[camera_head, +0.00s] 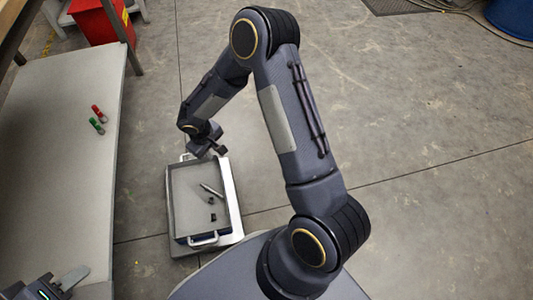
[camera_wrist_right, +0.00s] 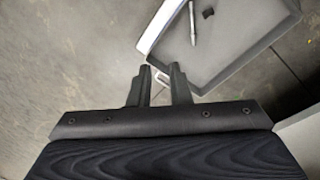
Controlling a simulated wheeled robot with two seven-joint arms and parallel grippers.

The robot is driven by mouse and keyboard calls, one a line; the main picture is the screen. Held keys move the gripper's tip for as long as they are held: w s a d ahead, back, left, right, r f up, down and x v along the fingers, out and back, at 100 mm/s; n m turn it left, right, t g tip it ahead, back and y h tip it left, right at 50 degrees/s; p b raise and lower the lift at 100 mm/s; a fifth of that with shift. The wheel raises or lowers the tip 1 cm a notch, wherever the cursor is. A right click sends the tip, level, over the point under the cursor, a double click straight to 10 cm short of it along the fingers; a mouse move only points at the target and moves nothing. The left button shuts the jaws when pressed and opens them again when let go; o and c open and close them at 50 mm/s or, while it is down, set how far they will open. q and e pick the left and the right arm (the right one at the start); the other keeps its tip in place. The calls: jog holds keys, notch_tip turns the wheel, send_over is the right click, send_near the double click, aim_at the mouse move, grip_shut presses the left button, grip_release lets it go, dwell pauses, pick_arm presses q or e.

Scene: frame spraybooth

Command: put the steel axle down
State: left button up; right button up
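The steel axle (camera_head: 211,190), a thin grey rod, lies in the tray (camera_head: 178,207), a shallow pale tray with white handles on the floor side of the table. The axle also shows in the right wrist view (camera_wrist_right: 193,24), beyond the fingertips and apart from them. My right gripper (camera_head: 216,151) is over the far end of the tray.
Small black parts (camera_head: 212,217) lie in the tray near the axle. A long grey table (camera_head: 50,150) at left bears a red piece (camera_head: 97,111) and a green piece (camera_head: 97,126). A red bin (camera_head: 100,20) stands behind.

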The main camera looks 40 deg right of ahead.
jog(key=s+d+r+m+y, duration=0.1)
jog(key=s+d+r, duration=0.1)
jog(key=s+r, duration=0.35)
jog(key=s+d+r+m+t, duration=0.1)
jog(key=s+d+r, duration=0.15)
jog(key=r, duration=0.55)
jog(key=s+d+r+m+y, duration=0.1)
jog(key=s+d+r, duration=0.2)
jog(key=r, duration=0.4)
jog(key=s+a+r+m+t+y, duration=0.1)
jog(key=s+a+r, duration=0.1)
jog(key=s, duration=0.5)
jog(key=s+a+r+m+t+y, duration=0.1)
jog(key=s+r, duration=0.3)
jog(key=s, duration=0.4)
jog(key=shift+a+t+y, duration=0.4)
jog(key=shift+t+y, duration=0.2)
jog(key=shift+t, duration=0.1)
jog(key=shift+r, duration=0.15)
notch_tip(320, 180, up, 33)
jog(key=p, duration=3.3)
jog(key=shift+r, duration=0.2)
